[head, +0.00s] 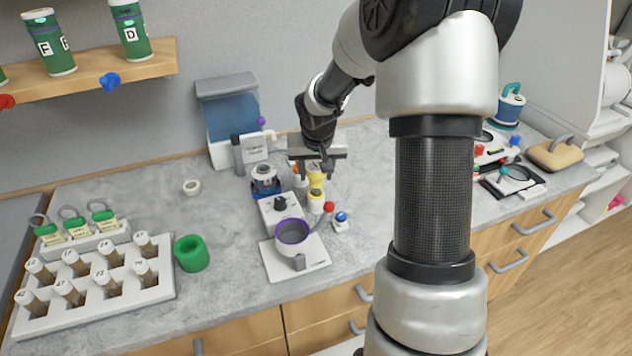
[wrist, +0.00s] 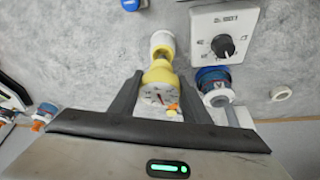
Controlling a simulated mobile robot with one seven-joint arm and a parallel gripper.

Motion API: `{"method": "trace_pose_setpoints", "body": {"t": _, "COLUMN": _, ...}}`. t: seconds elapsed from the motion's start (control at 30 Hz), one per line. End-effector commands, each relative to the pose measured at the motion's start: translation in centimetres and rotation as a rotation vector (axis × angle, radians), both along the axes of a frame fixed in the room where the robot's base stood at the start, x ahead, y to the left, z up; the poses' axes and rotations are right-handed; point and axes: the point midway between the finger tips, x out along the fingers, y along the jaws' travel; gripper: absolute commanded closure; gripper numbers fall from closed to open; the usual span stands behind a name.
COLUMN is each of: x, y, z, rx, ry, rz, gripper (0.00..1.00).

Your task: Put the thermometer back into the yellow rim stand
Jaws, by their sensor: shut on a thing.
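My gripper (head: 316,171) points down over the counter behind the white device with the purple-rimmed cup. In the wrist view, my gripper's fingers (wrist: 161,82) are closed around the thermometer, whose round white dial (wrist: 158,97) has a red-and-dark needle and faces the camera. Its yellow body (wrist: 159,74) lies between the fingertips. In the head view, the yellow thermometer (head: 316,181) shows beneath the gripper. A white stand (head: 315,204) is directly below it, and it also shows past the fingertips in the wrist view (wrist: 163,39). I cannot tell whether thermometer and stand touch.
The white device (head: 278,212) with a knob and purple-rimmed cup (head: 292,232) stands in front. A blue-based item (head: 265,180) is close on the left. Red and blue knobbed pieces (head: 341,218) are close on the right.

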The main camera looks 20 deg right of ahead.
Motion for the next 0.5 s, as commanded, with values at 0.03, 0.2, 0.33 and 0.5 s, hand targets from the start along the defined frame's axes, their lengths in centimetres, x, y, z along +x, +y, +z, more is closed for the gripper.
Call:
{"method": "trace_pose_setpoints", "body": {"t": 0.03, "x": -0.1, "y": 0.1, "z": -0.9, "rx": 0.002, "ry": 0.004, "rz": 0.001, "gripper": 0.87}}
{"method": "trace_pose_setpoints", "body": {"t": 0.2, "x": 0.0, "y": 0.1, "z": -3.0, "rx": 0.001, "ry": 0.003, "rz": 0.002, "gripper": 0.87}}
{"method": "trace_pose_setpoints", "body": {"t": 0.33, "x": 0.0, "y": 0.0, "z": -2.9, "rx": 0.000, "ry": 0.001, "rz": 0.000, "gripper": 0.87}}
{"method": "trace_pose_setpoints", "body": {"t": 0.5, "x": 0.0, "y": 0.0, "z": -3.2, "rx": 0.000, "ry": 0.001, "rz": 0.000, "gripper": 0.87}}
